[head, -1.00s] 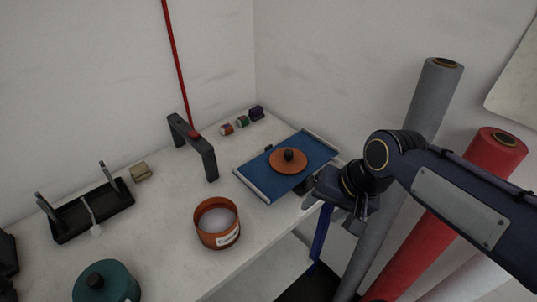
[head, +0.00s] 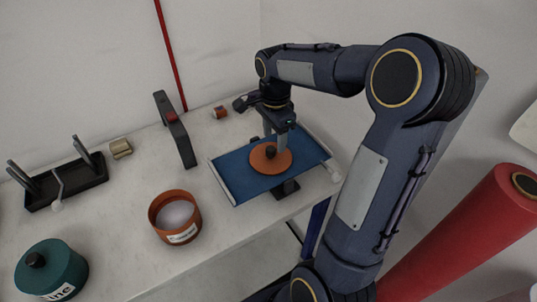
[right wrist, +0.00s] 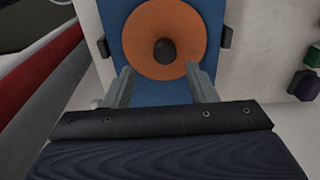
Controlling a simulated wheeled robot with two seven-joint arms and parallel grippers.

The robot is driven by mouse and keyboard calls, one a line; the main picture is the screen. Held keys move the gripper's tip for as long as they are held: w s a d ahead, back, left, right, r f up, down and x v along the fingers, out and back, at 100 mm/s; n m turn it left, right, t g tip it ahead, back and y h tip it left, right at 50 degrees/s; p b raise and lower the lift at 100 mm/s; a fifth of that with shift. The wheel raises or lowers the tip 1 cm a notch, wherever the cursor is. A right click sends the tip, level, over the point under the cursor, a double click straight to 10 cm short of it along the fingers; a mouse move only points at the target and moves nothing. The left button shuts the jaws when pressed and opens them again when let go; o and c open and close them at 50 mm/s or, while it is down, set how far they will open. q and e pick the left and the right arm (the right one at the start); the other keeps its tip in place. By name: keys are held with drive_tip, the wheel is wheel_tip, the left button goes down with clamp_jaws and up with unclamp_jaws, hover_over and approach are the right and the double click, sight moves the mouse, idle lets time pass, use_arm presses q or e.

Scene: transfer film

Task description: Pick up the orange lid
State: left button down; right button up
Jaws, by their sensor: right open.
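The orange lid (head: 257,160) is a flat disc with a dark round knob, lying on a blue board (head: 232,178) at the table's right side. My right gripper (head: 275,138) hangs over the board beside the knob, its fingers pointing down. In the right wrist view the lid (right wrist: 145,30) is just ahead of the open, empty right gripper (right wrist: 162,78). The knob (right wrist: 164,51) lies roughly in line with the gap between the fingers, apart from both. My left gripper is not in view.
An open orange pot (head: 159,222) with pale contents stands front left of the board. A teal lidded pot (head: 62,268), a black rack (head: 70,187), a dark bracket (head: 178,135) and spools (head: 121,148) stand left and behind. A red roll (head: 465,235) stands at right.

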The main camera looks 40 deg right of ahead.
sight(271, 148)
drive_tip(key=f, duration=0.3)
drive_tip(key=f+p, duration=0.1)
drive_tip(key=shift+w+a+f, duration=0.25)
drive_tip(key=shift+w+f, duration=0.05)
drive_tip(key=shift+w, duration=0.1)
drive_tip(key=shift+f, duration=0.5)
drive_tip(key=c, duration=1)
drive_tip(key=shift+c, duration=0.2)
drive_tip(key=shift+r, duration=0.15)
